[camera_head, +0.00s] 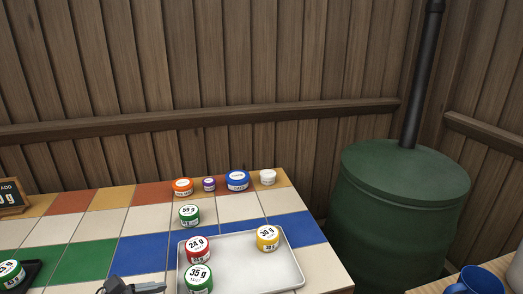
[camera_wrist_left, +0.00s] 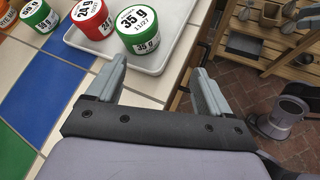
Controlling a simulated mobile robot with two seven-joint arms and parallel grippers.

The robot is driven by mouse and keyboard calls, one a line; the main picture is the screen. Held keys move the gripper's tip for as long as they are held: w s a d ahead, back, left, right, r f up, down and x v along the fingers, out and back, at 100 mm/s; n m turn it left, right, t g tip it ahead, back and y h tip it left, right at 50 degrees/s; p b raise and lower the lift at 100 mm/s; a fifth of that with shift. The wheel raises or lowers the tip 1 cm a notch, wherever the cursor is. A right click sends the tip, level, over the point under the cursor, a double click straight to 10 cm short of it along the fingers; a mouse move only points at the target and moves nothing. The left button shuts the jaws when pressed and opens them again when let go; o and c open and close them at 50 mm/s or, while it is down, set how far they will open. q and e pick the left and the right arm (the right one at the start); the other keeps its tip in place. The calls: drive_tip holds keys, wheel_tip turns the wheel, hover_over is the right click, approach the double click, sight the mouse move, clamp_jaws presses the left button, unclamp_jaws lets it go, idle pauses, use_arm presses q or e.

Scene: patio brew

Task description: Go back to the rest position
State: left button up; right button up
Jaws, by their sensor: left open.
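My left gripper (camera_wrist_left: 158,88) is open and empty, its two fingers apart beside the tray's edge in the left wrist view. In the head view, part of it shows at the bottom edge (camera_head: 135,288). A green jar marked 35 g (camera_wrist_left: 138,32) stands just beyond the fingers, with nothing between them. This jar also shows at the front of the tray in the head view (camera_head: 199,279). My right gripper is in neither view.
The metal tray (camera_head: 275,277) also holds a red jar (camera_head: 198,250) and a yellow jar (camera_head: 267,239). Several more jars stand behind it on the tiled table (camera_head: 149,219). A green barrel (camera_head: 398,215) stands right of the table, and a blue mug (camera_head: 478,281) at the lower right.

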use_arm(q)
drive_tip(key=s+a+f+m+g+y, duration=0.1)
drive_tip(key=s+f+m+g+y, duration=0.2)
drive_tip(key=s+m, duration=0.8)
drive_tip(key=s+f+m+g+y, duration=0.2)
drive_tip(key=s+m+y, duration=0.3)
drive_tip(key=s+m, duration=0.6)
drive_tip(key=w+d+f+m+t+h+p, duration=0.1)
drive_tip(key=w+d+f+m+t+p, duration=0.1)
drive_tip(key=w+f+t, duration=0.3)
drive_tip(key=shift+w+d+f+m+t+h+p, duration=0.4)
drive_tip(key=shift+w+m+t+p, duration=0.5)
drive_tip(key=shift+w, duration=0.7)
